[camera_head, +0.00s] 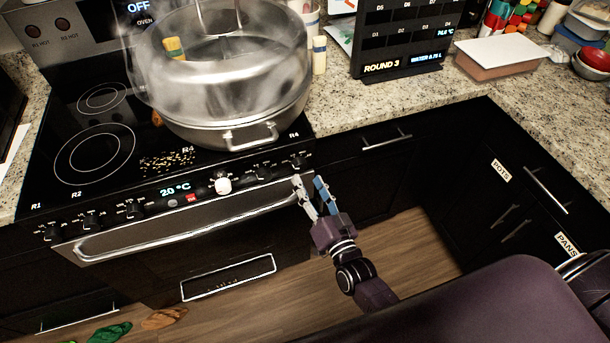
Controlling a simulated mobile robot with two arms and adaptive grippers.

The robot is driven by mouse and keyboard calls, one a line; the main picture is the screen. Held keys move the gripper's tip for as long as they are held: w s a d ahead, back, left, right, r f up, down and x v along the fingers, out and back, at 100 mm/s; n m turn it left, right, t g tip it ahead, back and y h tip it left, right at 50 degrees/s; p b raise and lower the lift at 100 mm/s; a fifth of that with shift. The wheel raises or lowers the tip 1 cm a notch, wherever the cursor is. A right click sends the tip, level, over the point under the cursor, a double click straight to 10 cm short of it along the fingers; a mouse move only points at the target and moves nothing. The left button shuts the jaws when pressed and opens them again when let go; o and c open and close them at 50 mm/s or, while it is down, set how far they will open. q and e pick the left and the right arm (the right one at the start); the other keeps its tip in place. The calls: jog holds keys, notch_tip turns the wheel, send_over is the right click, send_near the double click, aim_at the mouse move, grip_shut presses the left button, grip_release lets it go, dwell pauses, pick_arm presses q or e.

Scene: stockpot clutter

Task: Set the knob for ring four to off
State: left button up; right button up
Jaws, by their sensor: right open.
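The black stove (60,185) has a row of knobs along its front panel. The rightmost knob (299,160) sits below an R4 label, and I take it as the knob for ring four. Its exact setting is too small to read. My right gripper (308,186) is open, its two fingers pointing up at the panel just below and right of that knob, with nothing between them. Whether a fingertip touches the knob I cannot tell. My left gripper is not in view.
A large steaming pot (225,85) with a clear lid covers the stove's right rear. The oven handle (180,222) runs below the knobs. A black display board (405,40) and a lidded container (500,57) stand on the granite counter (370,105). Floor space (400,245) is open right of my gripper.

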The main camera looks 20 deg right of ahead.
jog(key=s, duration=0.8)
jog(key=shift+s+d+f, duration=0.15)
jog(key=shift+d+f, duration=0.05)
jog(key=shift+d, duration=0.15)
jog(key=s+f+n+g, duration=0.2)
jog(key=s+f+g, duration=0.35)
jog(key=f, duration=0.85)
jog(key=s+f+n+g, duration=0.35)
jog(key=s+f, duration=0.35)
jog(key=f, duration=0.8)
jog(key=s+d+f+n+g, duration=0.1)
jog(key=s+d+f+g, duration=0.1)
jog(key=s+f+g, duration=0.2)
jog(key=s+d+f+n+g+h, duration=0.1)
jog(key=s+d+f+g, duration=0.2)
jog(key=s+f, duration=0.7)
jog(key=s+g, duration=0.1)
jog(key=s, duration=1)
jog(key=shift+f+g+h, duration=0.3)
jog(key=shift+n, duration=0.25)
